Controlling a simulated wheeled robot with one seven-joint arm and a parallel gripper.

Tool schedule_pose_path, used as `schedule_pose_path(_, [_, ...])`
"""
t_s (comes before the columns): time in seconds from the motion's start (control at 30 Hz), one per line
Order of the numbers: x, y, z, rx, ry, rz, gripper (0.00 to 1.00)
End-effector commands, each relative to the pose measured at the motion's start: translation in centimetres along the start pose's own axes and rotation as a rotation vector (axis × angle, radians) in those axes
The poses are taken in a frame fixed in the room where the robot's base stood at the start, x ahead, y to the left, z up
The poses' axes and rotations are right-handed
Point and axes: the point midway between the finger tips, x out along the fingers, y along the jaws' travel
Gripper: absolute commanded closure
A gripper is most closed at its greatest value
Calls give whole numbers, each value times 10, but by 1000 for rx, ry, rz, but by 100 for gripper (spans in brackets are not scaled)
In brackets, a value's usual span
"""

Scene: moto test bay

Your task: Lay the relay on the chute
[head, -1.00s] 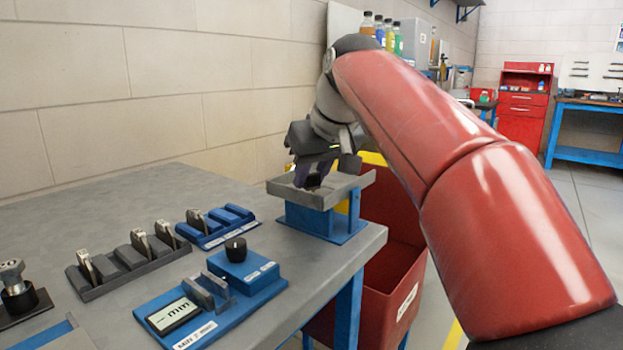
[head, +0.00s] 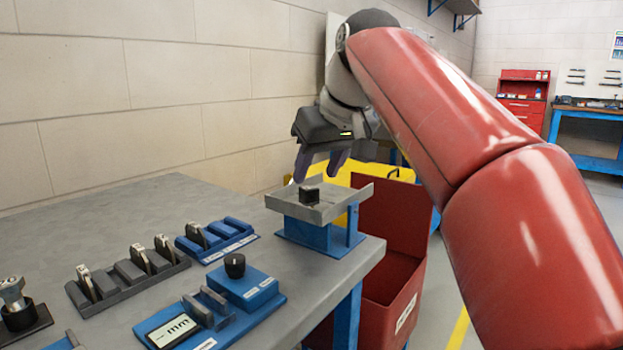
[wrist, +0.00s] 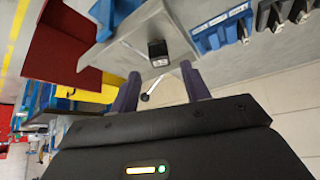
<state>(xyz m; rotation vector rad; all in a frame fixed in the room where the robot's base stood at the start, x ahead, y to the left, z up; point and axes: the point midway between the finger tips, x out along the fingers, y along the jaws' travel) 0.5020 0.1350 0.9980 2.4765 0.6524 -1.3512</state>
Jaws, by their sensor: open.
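The relay (head: 309,195), a small black block, rests on the grey sloped tray of the chute (head: 338,207), which stands on a blue base near the table's right end. The relay also shows on the tray in the wrist view (wrist: 158,50), apart from my fingers. My gripper (head: 322,172) is open and empty, above and just behind the relay. Its two purple fingers are spread apart in the wrist view (wrist: 158,88).
A red bin (head: 392,270) stands off the table's right edge beside the chute. A blue test fixture (head: 245,280) with a black knob, a grey rack (head: 130,272) and a blue rack (head: 218,243) sit on the table. The table's back left is clear.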

Motion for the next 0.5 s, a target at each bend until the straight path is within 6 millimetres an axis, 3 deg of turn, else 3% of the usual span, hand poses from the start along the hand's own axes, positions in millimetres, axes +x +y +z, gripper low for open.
schedule_pose_path(0.03, [-15, 0, -2, 0, 3, 1, 53])
schedule_pose_path(0.2, [-46, 0, -2, 0, 2, 0, 53])
schedule_pose_path(0.5, [-66, 0, 0, 0, -1, 0, 53])
